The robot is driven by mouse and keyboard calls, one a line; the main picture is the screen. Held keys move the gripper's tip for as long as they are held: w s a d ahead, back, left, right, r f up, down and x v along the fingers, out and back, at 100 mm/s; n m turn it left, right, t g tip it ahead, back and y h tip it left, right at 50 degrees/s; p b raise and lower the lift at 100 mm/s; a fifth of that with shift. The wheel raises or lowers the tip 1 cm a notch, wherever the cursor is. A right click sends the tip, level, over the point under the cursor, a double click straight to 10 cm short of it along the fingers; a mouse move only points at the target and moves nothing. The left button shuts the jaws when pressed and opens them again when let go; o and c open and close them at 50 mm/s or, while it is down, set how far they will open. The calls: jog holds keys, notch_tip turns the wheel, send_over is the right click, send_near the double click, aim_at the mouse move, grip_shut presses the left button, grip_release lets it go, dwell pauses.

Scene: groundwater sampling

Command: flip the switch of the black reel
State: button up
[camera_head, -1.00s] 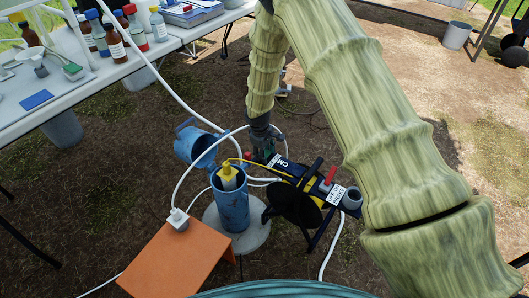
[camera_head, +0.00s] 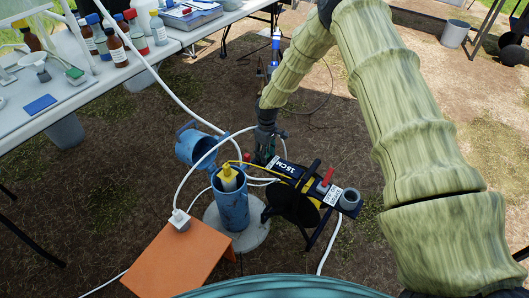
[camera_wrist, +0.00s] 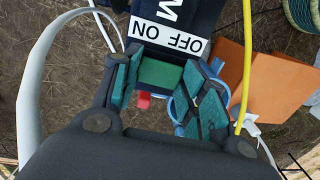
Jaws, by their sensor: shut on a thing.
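The black reel (camera_head: 292,205) stands on its frame beside a blue well pipe (camera_head: 231,208), its yellow tape running to the pipe top. My gripper (camera_head: 264,156) is at that arm's far end. In the wrist view an "OFF ON" label (camera_wrist: 168,38) shows on the reel's black end. Below it are a green patch (camera_wrist: 160,75) and a small red part, likely the switch (camera_wrist: 143,101). The teal-padded fingers of my gripper (camera_wrist: 165,88) lie on both sides of this end. The exact contact is hard to see.
An orange stand (camera_head: 180,255) is at the lower left, with a white cable fitting on it. The blue pipe lid (camera_head: 196,147) hangs open. White hoses loop close around the reel. A white table (camera_head: 80,95) with bottles is at the upper left.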

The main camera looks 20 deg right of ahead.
jog(key=shift+a, duration=0.1)
jog(key=o, duration=1)
jog(key=r, duration=0.8)
jog(key=d+r, duration=0.1)
jog(key=r, duration=0.3)
jog(key=shift+w, duration=0.2)
jog(key=shift+f, duration=0.1)
